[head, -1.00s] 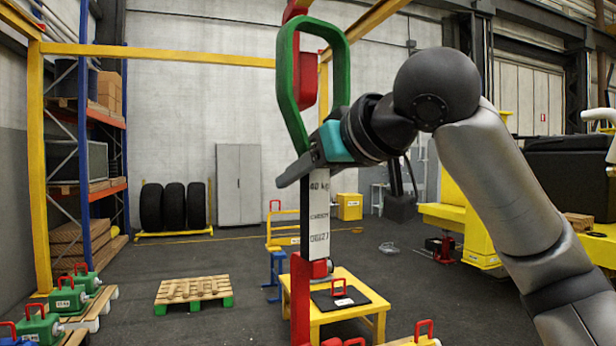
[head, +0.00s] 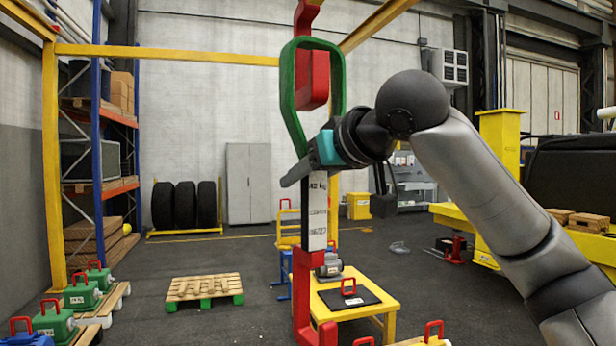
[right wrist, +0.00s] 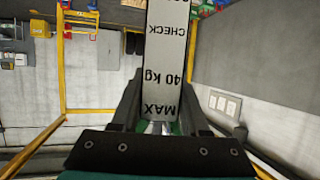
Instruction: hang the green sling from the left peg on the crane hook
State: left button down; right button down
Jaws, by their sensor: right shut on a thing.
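The green sling (head: 286,92) is a closed loop that narrows at its lower end, upright in the head view. My right gripper (head: 303,172) is shut on its lower end, where a white strip (head: 318,215) marked "40 kg" hangs down. The strip also fills the middle of the right wrist view (right wrist: 166,60), between the fingers (right wrist: 158,122). The red crane hook (head: 314,85) shows through the loop, and its red upper part (head: 307,15) rises above it. I cannot tell whether the loop is around the hook or only in front of it. My left gripper and the left peg are not in view.
A red upright part (head: 303,285) is in line below the strip. A yellow table (head: 383,308) with a black plate (head: 345,300) stands behind. Yellow frame beams (head: 165,52) cross above. A pallet (head: 203,289) lies on open floor; green weights (head: 52,322) stand at lower left.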

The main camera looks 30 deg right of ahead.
jog(key=shift+w+d+f+b, duration=0.25)
jog(key=shift+w+f+b, duration=0.6)
jog(key=shift+f, duration=0.35)
jog(key=shift+w+f+b, duration=0.25)
jog(key=shift+f+b, duration=0.45)
jog(key=shift+f, duration=0.45)
jog(key=shift+c, duration=1.6)
grip_release()
jog(key=shift+f, duration=0.3)
jog(key=v, duration=1.5)
jog(key=shift+r+b, duration=0.25)
jog(key=shift+b, duration=0.2)
